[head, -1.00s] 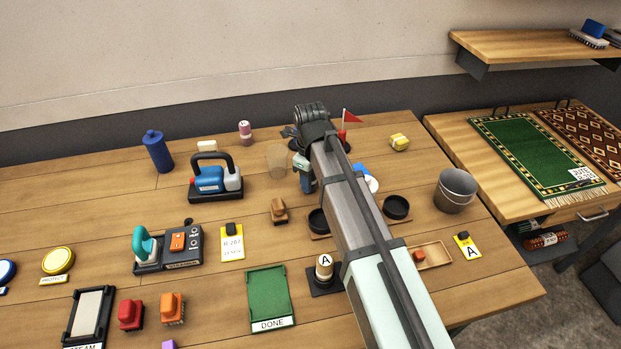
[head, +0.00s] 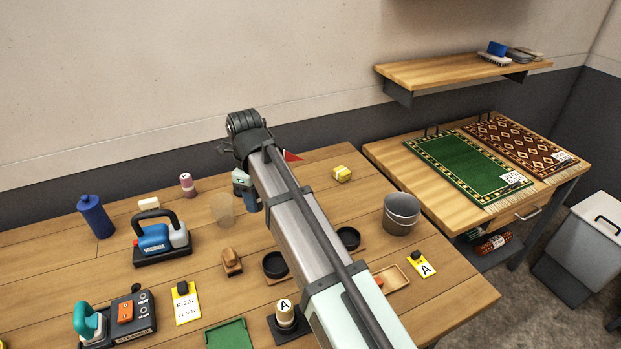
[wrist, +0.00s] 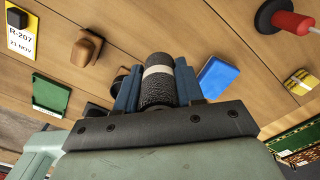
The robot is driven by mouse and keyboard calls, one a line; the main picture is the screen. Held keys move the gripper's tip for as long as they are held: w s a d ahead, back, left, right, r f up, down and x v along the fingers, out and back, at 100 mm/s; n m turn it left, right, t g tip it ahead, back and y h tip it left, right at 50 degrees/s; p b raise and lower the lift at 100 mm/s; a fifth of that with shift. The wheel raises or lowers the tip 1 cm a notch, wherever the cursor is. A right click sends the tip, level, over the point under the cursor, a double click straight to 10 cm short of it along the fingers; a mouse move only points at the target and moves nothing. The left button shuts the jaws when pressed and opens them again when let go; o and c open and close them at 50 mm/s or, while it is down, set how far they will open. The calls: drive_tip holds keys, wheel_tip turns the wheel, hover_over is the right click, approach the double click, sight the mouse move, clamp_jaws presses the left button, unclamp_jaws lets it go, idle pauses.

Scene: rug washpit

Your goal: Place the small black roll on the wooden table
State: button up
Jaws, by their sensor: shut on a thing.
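My gripper (wrist: 157,75) is shut on the small black roll (wrist: 158,93), a dark textured cylinder with a white band, in the wrist view. Blue fingers stand on both sides of it. In the head view my gripper (head: 245,188) is over the back of the long wooden table (head: 62,258), mostly behind my wrist, and the roll cannot be made out there. In the wrist view the roll is seen against the tabletop; its height above it is hard to tell. A second wooden table (head: 422,183) stands at right, bearing two rugs.
A bucket (head: 401,215), a yellow-wrapped block (head: 342,174), dark round dishes (head: 276,265) and a brown brush (head: 232,262) stand around my arm. A blue block (wrist: 218,80) lies beside the roll in the wrist view. The second table has a bare strip along its left side.

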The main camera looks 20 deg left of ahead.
drive_tip(key=shift+w+d+r, duration=0.2)
drive_tip(key=shift+w+d, duration=0.1)
drive_tip(key=w+d+f+m, duration=0.3)
drive_tip(key=w+d+m, duration=0.1)
drive_tip(key=w+d, duration=1.55)
drive_tip(key=w+d+f+m, duration=0.2)
drive_tip(key=w+d+m, duration=0.2)
drive_tip(key=w+d, duration=1.55)
drive_tip(key=n, duration=0.8)
hover_over(427, 181)
drive_tip(key=shift+s+f, duration=0.1)
drive_tip(key=shift+f, duration=5.3)
drive_tip(key=o, duration=1)
drive_tip(key=shift+f, duration=0.15)
